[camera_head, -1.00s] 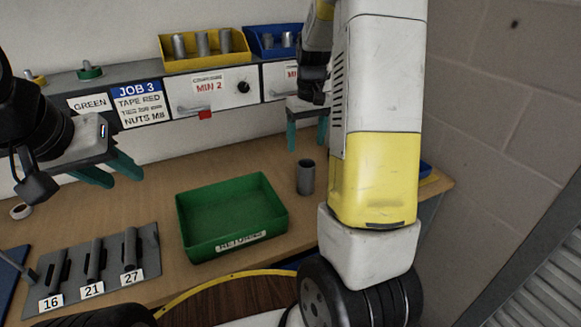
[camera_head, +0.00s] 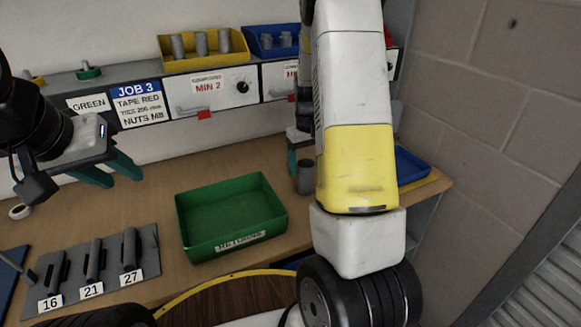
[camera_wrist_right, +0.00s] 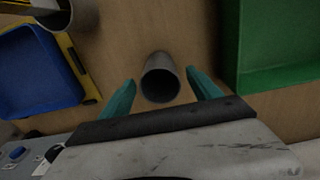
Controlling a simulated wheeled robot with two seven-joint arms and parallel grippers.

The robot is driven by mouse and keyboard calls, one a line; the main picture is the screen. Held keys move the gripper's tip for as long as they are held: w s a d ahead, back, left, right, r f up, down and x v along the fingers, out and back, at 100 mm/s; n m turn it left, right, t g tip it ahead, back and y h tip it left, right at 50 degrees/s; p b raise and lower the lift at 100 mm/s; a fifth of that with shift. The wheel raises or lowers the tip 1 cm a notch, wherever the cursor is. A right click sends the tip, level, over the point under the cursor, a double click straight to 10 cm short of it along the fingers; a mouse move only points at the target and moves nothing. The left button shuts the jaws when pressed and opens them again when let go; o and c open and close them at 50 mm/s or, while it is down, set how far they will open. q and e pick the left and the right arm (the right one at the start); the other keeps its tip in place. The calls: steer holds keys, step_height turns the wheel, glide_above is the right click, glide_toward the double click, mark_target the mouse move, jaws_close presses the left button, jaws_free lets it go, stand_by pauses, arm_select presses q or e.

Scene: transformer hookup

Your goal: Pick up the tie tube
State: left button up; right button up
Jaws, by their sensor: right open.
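The tie tube, seen as a grey upright cylinder (camera_head: 305,178), stands on the bench just right of the green bin. In the right wrist view the tube (camera_wrist_right: 160,80) shows its open round end between the two teal fingers. My right gripper (camera_wrist_right: 160,76) is open, with a finger on either side of the tube and visible gaps to it. In the head view my right arm hides most of that gripper. My left gripper (camera_head: 122,181) is open and empty above the left part of the bench.
The green bin (camera_head: 231,248) is close beside the tube; its wall (camera_wrist_right: 236,85) is near the right finger. A blue tray (camera_head: 412,166) and another round grey vessel (camera_wrist_right: 68,14) lie on the other side. A rack (camera_head: 150,238) with several tubes stands at front left.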

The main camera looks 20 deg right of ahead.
jaws_close()
steer(key=shift+r, duration=0.1)
